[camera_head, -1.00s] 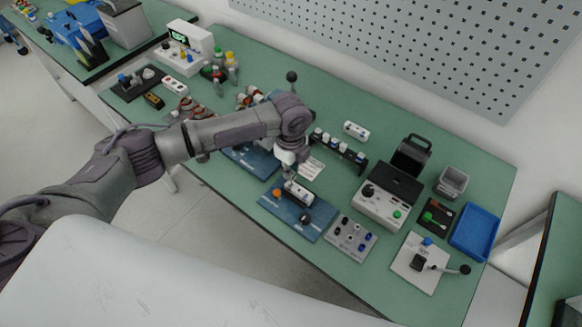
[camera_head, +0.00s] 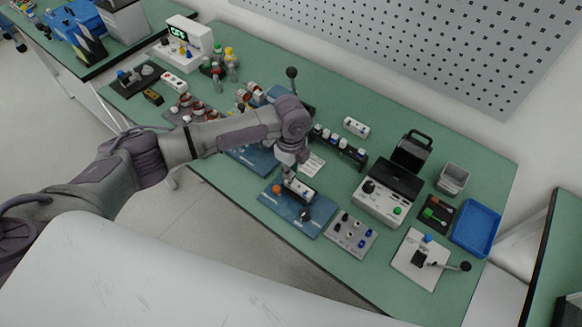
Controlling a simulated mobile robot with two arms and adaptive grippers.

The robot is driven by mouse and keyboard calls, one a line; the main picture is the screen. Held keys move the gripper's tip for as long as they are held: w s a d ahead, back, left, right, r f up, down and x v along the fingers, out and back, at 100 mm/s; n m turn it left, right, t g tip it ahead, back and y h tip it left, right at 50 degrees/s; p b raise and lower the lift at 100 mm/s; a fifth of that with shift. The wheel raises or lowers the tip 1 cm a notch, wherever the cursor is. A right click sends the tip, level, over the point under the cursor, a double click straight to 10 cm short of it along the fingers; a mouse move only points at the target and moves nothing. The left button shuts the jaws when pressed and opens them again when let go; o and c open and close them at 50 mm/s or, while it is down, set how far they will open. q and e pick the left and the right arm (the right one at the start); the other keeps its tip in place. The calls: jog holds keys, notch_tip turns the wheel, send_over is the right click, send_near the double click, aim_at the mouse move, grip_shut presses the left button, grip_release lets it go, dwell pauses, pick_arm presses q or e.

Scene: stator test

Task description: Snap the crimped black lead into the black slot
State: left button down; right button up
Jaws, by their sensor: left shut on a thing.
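My left gripper (camera_head: 287,175) reaches down from the wrist over the blue fixture plate (camera_head: 280,207) near the table's front edge. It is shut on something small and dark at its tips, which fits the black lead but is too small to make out. The plate carries a white-and-dark block (camera_head: 300,189), an orange knob (camera_head: 276,188) and a dark round knob (camera_head: 304,215). The fingertips are at the left end of the block; I cannot tell whether they touch it. The black slot cannot be told apart at this size. My right gripper is not in view.
A grey panel (camera_head: 338,238) with black and blue sockets lies right of the plate. A black rack (camera_head: 338,144) with several plugs stands behind. A white tester (camera_head: 382,206), a lever press (camera_head: 420,260) and a blue tray (camera_head: 477,228) stand further right.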

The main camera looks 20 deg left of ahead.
pick_arm(q)
jog(key=shift+f, duration=0.1)
dwell(0.8)
jog(key=c, duration=1)
grip_release()
notch_tip(320, 180, up, 12)
